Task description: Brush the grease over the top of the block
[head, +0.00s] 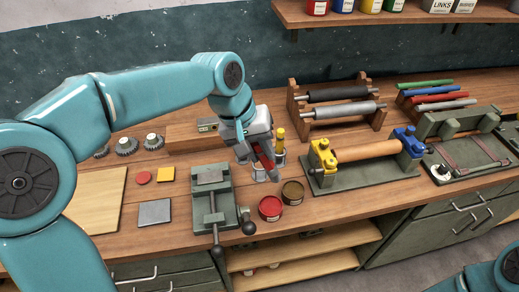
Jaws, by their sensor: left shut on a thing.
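A grey-green vise (211,198) stands on the bench with a flat grey block (209,176) at its top. My left gripper (262,168) is to the right of the vise, pointing down, shut on a red-handled thing (265,158) that looks like the brush. Its lower end is hard to make out. A red tin (271,207) and a dark brown tin (292,192) stand just below the gripper, to the right of the vise. I cannot tell which holds grease. Only part of my right arm shows at the lower right corner; its gripper is out of view.
A yellow-topped upright item (280,140) stands close behind the gripper. A roller fixture (366,150) with yellow and blue clamps is to the right. A wooden board (96,200), a grey plate (154,212) and several gears (127,146) lie left.

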